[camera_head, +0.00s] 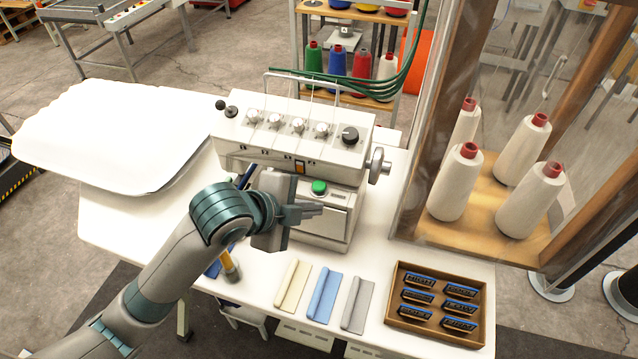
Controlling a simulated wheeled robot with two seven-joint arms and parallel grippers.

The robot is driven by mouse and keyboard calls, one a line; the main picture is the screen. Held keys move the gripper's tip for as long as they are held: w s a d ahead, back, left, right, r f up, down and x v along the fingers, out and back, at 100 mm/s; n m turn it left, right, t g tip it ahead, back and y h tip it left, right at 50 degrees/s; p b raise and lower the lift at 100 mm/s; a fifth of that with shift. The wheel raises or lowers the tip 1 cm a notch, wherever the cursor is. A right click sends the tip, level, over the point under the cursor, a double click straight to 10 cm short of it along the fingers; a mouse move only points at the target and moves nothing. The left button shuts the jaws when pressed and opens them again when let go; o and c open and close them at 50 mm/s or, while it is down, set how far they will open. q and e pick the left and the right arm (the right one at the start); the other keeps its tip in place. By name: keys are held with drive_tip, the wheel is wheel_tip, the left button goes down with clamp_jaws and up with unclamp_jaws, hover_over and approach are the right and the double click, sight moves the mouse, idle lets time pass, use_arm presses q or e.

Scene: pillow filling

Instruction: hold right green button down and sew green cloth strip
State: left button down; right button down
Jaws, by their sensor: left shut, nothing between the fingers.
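The sewing machine (290,132) stands on the white table, with dials along its top. One round green button (319,187) shows on its front, right of my wrist. My left gripper (308,211) is just below the green button, its fingers together and empty, pointing right. I cannot tell whether it touches the machine. My left forearm and wrist hide the machine's lower left part, and no other green button shows. No green cloth strip can be made out. My right gripper is not in view.
Cream (292,287), blue (323,294) and grey (356,304) cloth pieces lie along the table's front. A box of labelled items (396,321) is right of them. A white pillow (110,135) lies at left. A cabinet with thread cones (455,182) stands at right.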

use_arm(q)
wheel_tip(320, 180, up, 5)
drive_tip(key=w+d+m, duration=0.2)
drive_tip(key=w+m, duration=0.1)
drive_tip(key=m, duration=0.2)
wheel_tip(320, 180, up, 7)
drive_tip(key=m+y, duration=0.1)
drive_tip(key=m, duration=0.6)
hover_over(315, 189)
drive_tip(key=shift+r, duration=0.15)
wheel_tip(315, 189, down, 7)
drive_tip(key=b, duration=0.6)
drive_tip(key=shift+b, duration=0.4)
drive_tip(key=shift+f+b, duration=0.4)
drive_tip(key=shift+f, duration=0.5)
